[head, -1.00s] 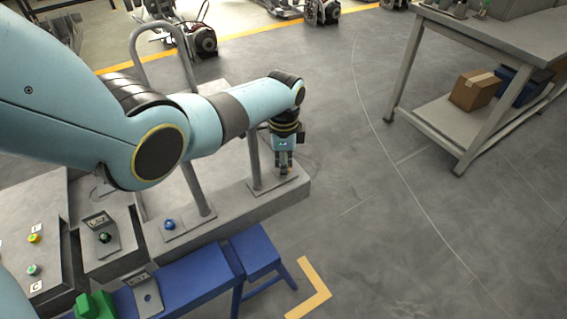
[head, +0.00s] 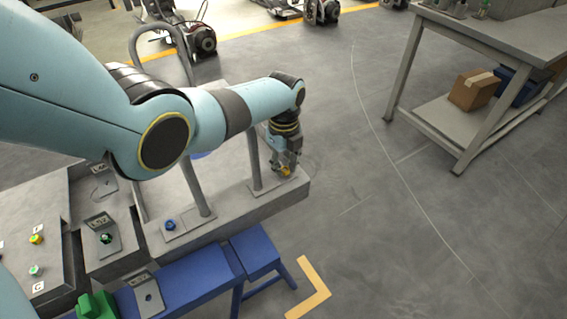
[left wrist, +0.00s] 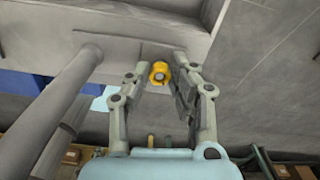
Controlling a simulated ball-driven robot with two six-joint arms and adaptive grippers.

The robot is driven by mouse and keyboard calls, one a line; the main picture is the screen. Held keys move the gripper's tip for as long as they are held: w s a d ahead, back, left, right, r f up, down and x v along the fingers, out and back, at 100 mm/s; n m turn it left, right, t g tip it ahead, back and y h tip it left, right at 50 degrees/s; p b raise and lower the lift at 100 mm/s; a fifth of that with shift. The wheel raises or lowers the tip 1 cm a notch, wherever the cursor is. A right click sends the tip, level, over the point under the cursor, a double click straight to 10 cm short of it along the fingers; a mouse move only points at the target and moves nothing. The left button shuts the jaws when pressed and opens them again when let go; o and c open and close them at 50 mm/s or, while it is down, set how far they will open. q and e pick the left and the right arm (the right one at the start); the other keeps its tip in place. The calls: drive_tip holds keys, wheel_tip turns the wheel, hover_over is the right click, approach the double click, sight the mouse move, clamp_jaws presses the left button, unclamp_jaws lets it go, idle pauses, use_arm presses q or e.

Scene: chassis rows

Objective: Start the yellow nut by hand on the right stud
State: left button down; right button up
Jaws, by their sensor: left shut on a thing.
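The yellow nut (head: 287,171) is at the tips of my left gripper (head: 285,166), low over the right end of the grey chassis rail (head: 235,208). In the left wrist view the yellow nut (left wrist: 160,72) lies between the two fingers of my left gripper (left wrist: 161,80), which is shut on it. A grey round centre shows in the nut's hole. The right stud is hidden by the nut and fingers, so I cannot tell how far the nut sits on it. My right gripper is not in view.
A blue nut (head: 170,225) sits on a plate on the rail's left part. Grey upright bars (head: 254,160) stand close to my left arm. A blue bench (head: 190,280) is in front. Open floor lies to the right, before a workbench (head: 480,90).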

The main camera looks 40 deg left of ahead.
use_arm(q)
drive_tip(key=shift+m, duration=0.4)
drive_tip(key=m, duration=0.4)
drive_tip(key=shift+m, duration=0.3)
drive_tip(key=c, duration=1.1)
unclamp_jaws()
wheel_tip(320, 180, up, 12)
drive_tip(key=shift+f, duration=0.1)
